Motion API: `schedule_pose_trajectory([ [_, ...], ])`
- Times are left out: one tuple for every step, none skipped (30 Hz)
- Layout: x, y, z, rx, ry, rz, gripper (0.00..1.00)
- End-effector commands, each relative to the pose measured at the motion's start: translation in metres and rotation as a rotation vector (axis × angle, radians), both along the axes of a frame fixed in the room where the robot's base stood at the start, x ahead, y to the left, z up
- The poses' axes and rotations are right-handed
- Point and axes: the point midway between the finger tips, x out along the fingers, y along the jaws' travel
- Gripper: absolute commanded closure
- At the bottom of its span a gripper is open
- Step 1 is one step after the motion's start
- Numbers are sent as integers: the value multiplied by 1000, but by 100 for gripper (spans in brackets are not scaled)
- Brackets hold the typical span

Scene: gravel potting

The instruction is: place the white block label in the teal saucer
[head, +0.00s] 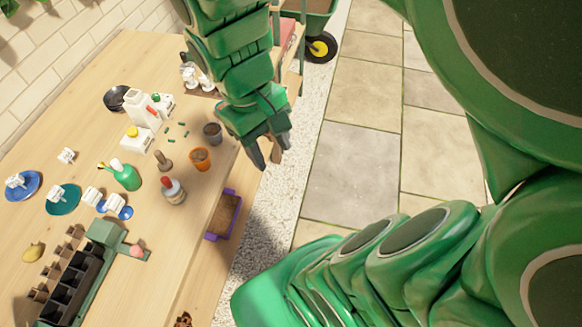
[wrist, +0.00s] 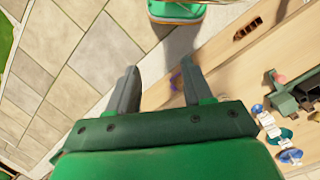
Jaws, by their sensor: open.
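The teal saucer (head: 70,205) lies on the bench at the left of the head view, with a white block label (head: 56,193) on it. Another white block label (head: 67,156) stands alone behind it on bare wood. More white block labels (head: 92,196) are at the small blue saucer (head: 126,212), and one (head: 15,181) is on the left blue saucer (head: 30,190). My gripper (head: 270,152) is open and empty over the bench's right edge, far from the saucers. The teal saucer (wrist: 286,134) also shows at the right of the wrist view.
Between my gripper and the saucers stand an orange pot (head: 200,159), a dark pot (head: 212,133), a red-capped bottle (head: 173,191) and a green bottle (head: 127,177). A black cell tray (head: 66,290) lies in front. Paving (head: 352,180) lies right of the bench.

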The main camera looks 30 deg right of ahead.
Motion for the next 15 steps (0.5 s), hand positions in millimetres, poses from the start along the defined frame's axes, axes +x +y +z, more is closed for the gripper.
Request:
schedule_pose_trajectory([
  [-13,-2,1,10,-19,-44,50],
  [-18,-2,0,17,-25,-65,50],
  [-25,-1,-1,27,-32,-94,50],
  [-30,-1,-2,35,-37,-115,50],
  [-35,0,-3,41,-41,-132,50],
  [-42,0,-4,49,-45,-154,50],
  [-46,1,-6,54,-47,-170,50],
  [-49,2,-7,59,-47,-183,50],
  [-53,3,-8,65,-49,-197,50],
  [-55,3,-8,68,-50,-205,50],
  [-57,4,-9,71,-52,-213,50],
  [-59,4,-9,74,-54,-220,50],
  [-59,4,-9,75,-55,-225,50],
  [-60,5,-9,76,-55,-227,50],
  [-60,5,-10,76,-56,-229,50],
])
